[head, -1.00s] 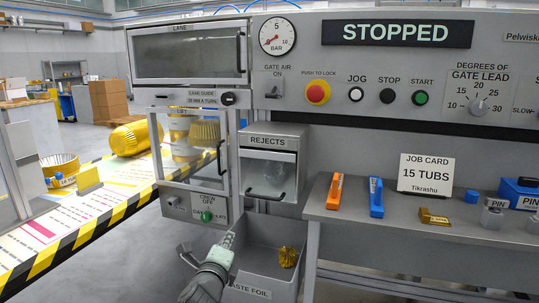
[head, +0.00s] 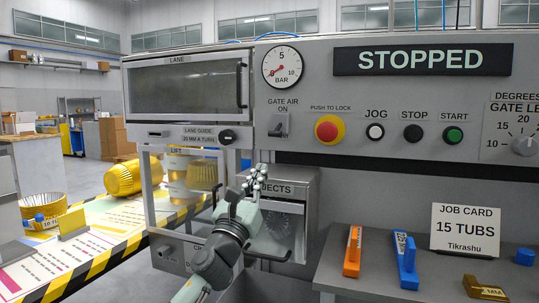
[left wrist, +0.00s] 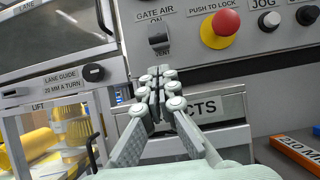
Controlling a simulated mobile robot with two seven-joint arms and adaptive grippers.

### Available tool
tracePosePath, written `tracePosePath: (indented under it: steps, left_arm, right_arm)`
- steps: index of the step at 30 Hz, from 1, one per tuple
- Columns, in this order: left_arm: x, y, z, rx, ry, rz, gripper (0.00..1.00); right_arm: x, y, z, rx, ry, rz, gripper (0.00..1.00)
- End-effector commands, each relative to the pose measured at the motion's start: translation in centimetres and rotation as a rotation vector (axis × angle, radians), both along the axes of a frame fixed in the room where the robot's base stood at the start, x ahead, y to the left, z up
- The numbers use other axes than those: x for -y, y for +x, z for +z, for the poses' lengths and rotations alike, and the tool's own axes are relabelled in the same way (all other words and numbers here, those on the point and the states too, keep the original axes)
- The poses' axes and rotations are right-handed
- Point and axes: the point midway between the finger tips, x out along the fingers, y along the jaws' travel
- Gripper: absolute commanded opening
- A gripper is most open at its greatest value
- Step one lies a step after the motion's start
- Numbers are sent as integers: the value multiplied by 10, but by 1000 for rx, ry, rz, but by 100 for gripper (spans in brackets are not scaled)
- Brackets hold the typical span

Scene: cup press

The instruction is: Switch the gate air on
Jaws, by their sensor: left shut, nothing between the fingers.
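My right gripper is not in view.
The gauge (head: 282,67) needle points low, near zero. The display (head: 422,59) reads STOPPED. Right of the switch are the red push-to-lock button (head: 328,129) and the jog, stop and start buttons. The lane guide knob (head: 227,137) is to its left. The rejects box (head: 300,185) juts out below.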

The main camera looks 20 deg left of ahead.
Motion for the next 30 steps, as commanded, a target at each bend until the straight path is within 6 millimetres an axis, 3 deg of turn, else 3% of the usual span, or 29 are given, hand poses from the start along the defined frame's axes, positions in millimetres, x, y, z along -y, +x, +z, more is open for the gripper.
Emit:
tracePosePath:
  steps: [17,30]
  left_arm:
    - [3,77,42,0,-4,-1,0]
    - [3,86,47,0,-3,-1,0]
  right_arm:
    - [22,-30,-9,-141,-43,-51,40]
    - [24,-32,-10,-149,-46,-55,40]
